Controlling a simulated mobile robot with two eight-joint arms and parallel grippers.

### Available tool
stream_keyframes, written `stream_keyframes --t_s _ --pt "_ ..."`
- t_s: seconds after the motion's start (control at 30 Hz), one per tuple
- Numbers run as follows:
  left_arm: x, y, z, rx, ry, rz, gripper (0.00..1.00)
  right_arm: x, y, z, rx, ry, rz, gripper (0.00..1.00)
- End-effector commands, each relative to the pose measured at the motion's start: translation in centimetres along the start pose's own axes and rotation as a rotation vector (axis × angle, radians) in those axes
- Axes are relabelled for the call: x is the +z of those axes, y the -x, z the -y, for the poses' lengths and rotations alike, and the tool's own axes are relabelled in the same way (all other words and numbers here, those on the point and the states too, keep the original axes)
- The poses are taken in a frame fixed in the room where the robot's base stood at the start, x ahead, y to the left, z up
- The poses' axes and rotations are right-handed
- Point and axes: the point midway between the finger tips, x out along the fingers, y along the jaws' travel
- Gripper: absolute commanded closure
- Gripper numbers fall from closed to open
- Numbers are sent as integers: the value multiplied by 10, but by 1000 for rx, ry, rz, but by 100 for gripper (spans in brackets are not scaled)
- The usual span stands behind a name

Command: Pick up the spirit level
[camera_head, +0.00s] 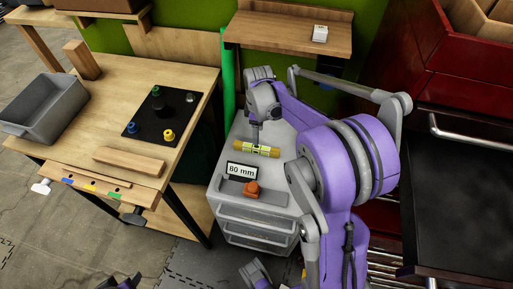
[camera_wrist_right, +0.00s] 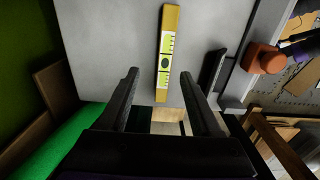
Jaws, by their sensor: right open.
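The spirit level (camera_head: 265,151) is a yellow bar with a pale marked middle. It lies on the grey top of a drawer cabinet (camera_head: 283,137), behind the "60 mm" sign. In the right wrist view the level (camera_wrist_right: 167,45) runs up and down the picture, with its near end between the fingers. In the right wrist view the gripper (camera_wrist_right: 158,75) is open, with one finger on each side and nothing held.
The "60 mm" sign (camera_head: 242,171) and an orange object (camera_head: 252,188) are at the cabinet's front. A wooden shelf (camera_head: 285,32) is behind, and a green post (camera_head: 228,85) stands left. The workbench (camera_head: 135,80) is left; red cabinets (camera_head: 420,60) are right.

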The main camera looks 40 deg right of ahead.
Motion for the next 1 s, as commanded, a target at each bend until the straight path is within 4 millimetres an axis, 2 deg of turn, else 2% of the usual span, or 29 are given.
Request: stream_keyframes --t_s 0.1,0.33,0.6,0.9,0.93,1.0 --pt "2 -2 0 0 0 1 50 -1 -19 0 1 0 0 35" --pt "2 -4 0 0 0 2 50 -1 -36 3 1 0 0 35" --pt "5 -8 0 0 0 3 50 -4 -74 8 2 -2 0 35" --pt "5 -8 0 0 0 3 50 -4 -80 8 2 -2 -1 35" --pt "5 -8 0 0 0 3 50 -4 -80 8 2 -2 -1 37" --pt "5 -8 0 0 0 3 50 -4 -80 8 2 -2 -1 49"
